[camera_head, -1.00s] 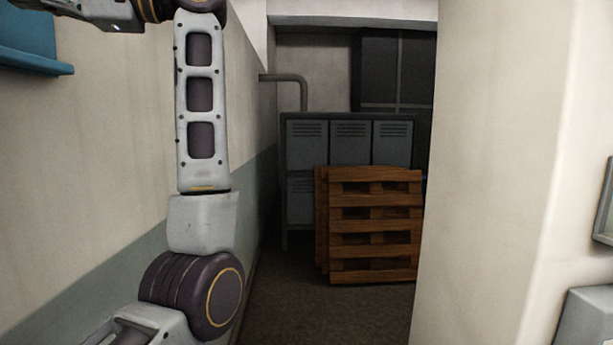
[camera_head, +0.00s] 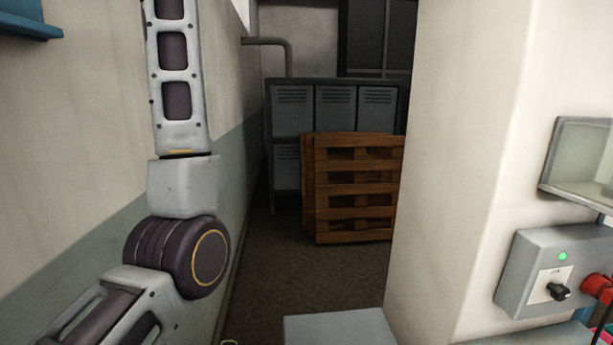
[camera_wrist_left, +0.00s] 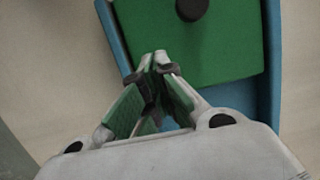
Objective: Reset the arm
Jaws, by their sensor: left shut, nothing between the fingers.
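My left arm (camera_head: 182,188) rises on the left of the head view, bent at a dark round joint, with its upper link running out of the top of the picture. My left gripper is out of the head view. In the left wrist view my left gripper (camera_wrist_left: 159,60) is shut and empty, its fingertips together. Beyond the fingertips is a green panel (camera_wrist_left: 220,60) with a dark round knob, set in a blue frame (camera_wrist_left: 272,70). I cannot tell whether the fingers touch it. My right gripper is in neither view.
A pale wall (camera_head: 90,130) runs close along the left, with a blue ledge (camera_head: 30,24) at upper left. A wooden pallet stack (camera_head: 355,188) stands before grey lockers (camera_head: 295,108). A pillar (camera_head: 460,150) and a grey control box (camera_head: 540,262) stand right.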

